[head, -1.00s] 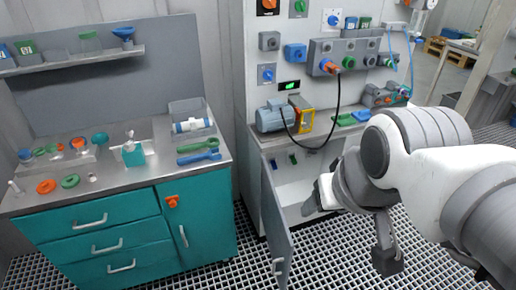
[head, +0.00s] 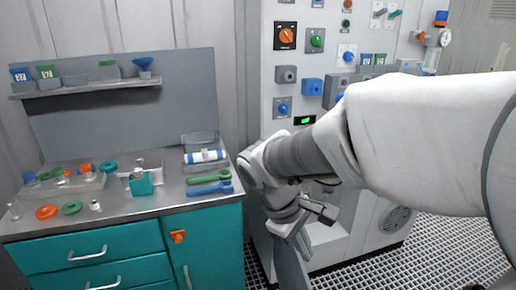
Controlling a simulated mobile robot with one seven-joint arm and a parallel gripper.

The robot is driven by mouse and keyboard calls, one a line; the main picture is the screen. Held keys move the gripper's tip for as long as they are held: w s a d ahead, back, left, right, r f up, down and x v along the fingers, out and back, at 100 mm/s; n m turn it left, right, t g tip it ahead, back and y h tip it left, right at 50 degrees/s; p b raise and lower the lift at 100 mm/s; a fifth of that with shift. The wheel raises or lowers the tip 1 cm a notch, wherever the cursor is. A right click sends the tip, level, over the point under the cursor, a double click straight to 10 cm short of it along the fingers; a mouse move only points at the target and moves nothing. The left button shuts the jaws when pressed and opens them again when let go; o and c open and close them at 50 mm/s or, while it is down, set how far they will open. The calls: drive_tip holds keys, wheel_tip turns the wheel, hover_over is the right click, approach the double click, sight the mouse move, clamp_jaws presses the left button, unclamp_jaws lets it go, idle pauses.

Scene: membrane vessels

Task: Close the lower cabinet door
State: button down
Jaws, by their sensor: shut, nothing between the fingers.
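A teal drawer unit (head: 207,245) with a steel worktop (head: 140,200) stands close on the left, holding several small parts and tools. The upright control panel (head: 320,60) rises behind my arm. Grated floor (head: 400,262) lies open at the lower right.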

drive_tip(key=w+a+f+n+h+b, duration=0.2)
drive_tip(key=w+a+f+n+b, duration=0.1)
drive_tip(key=f, duration=0.5)
drive_tip(key=w+a+f+n+h+b, duration=0.1)
drive_tip(key=w+a+f+n+b, duration=0.2)
drive_tip(key=f, duration=0.5)
drive_tip(key=w+a+f+n+h+b, duration=0.2)
drive_tip(key=a+f+n, duration=0.15)
drive_tip(key=f, duration=0.45)
drive_tip(key=d+r+b+x, duration=0.1)
drive_tip(key=b+x, duration=0.2)
drive_tip(key=x, duration=1)
drive_tip(key=shift+d+r, duration=0.3)
drive_tip(key=shift+d, duration=0.15)
drive_tip(key=shift+s+n, duration=0.1)
drive_tip(key=shift+n, duration=0.15)
